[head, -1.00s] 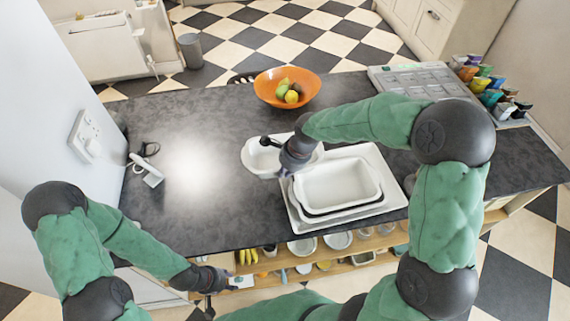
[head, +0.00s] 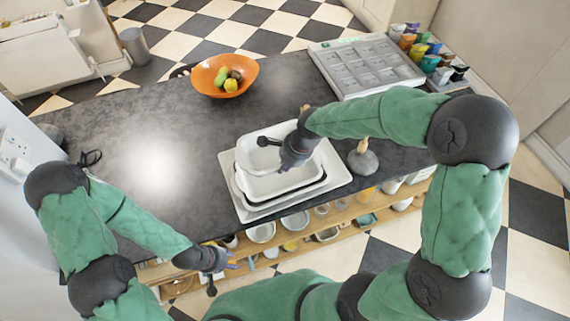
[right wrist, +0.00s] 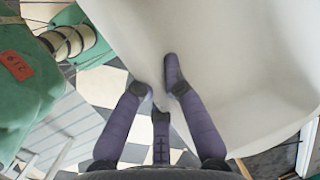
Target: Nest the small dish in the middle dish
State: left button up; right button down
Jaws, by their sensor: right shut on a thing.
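The small white dish (head: 262,154) is over the stack in the head view, and my right gripper (head: 287,166) is shut on its wall. In the right wrist view the fingers (right wrist: 168,82) straddle the edge of this white dish (right wrist: 245,60). The middle dish (head: 245,196), white with a dark line under its rim, lies below it on a larger white dish (head: 338,178). The small dish overlaps the middle dish; whether they touch cannot be told. My left gripper (head: 225,266) is low at the counter's front edge, away from the dishes, its fingers too small to read.
An orange fruit bowl (head: 212,88) stands at the back of the dark counter (head: 120,130). A grey sectioned tray (head: 365,65) and colourful packets are at the back right. A stone-like object (head: 362,163) stands just right of the stack. Open shelves with dishes are below.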

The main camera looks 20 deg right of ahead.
jog(key=shift+w, duration=0.1)
jog(key=shift+f+b, duration=2)
jog(key=shift+f, duration=0.85)
jog(key=shift+f+b, duration=2.05)
jog(key=shift+f, duration=0.9)
jog(key=c, duration=1.3)
grip_release()
jog(key=shift+o, duration=0.3)
jog(key=shift+s+f, duration=0.15)
jog(key=shift+s, duration=0.05)
jog(key=v, duration=1.2)
jog(key=shift+w, duration=0.2)
